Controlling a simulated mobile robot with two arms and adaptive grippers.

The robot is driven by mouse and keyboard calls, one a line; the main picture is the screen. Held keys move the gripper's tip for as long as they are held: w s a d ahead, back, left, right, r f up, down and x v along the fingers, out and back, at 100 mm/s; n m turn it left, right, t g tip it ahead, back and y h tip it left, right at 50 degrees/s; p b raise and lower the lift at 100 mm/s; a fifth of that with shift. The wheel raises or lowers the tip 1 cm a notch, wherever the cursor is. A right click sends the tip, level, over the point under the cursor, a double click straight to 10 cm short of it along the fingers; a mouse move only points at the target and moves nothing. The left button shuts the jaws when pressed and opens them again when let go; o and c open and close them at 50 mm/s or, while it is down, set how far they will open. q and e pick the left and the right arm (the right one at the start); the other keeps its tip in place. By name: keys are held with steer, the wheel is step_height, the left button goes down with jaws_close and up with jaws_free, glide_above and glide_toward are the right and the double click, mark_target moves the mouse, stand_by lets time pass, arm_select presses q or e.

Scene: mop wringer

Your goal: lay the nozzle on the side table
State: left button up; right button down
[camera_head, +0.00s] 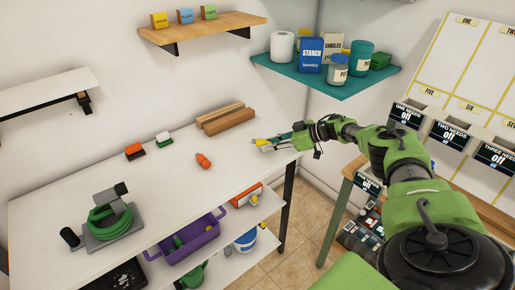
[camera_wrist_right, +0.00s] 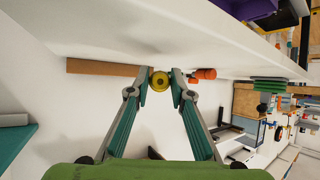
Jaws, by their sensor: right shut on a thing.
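My right gripper (camera_head: 268,144) is shut on a small yellow piece, which looks like the nozzle (camera_head: 260,142), at the far right end of the long white table (camera_head: 150,195). In the right wrist view the nozzle (camera_wrist_right: 159,81) shows as a round yellow end with a dark centre, between the two fingertips (camera_wrist_right: 160,84). I cannot tell whether it touches the tabletop. A wooden table (camera_head: 343,190) with green legs stands to the right, partly behind my right arm. My left gripper is not in view.
A purple caddy (camera_head: 187,243) sits on the lower shelf. A teal corner shelf (camera_head: 340,88) with containers hangs above my right gripper.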

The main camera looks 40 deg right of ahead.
steer(key=shift+f, duration=0.2)
steer(key=shift+f+b, duration=0.85)
steer(key=shift+b, duration=0.05)
steer(key=c, duration=1.7)
jaws_free()
steer(key=v, duration=1.2)
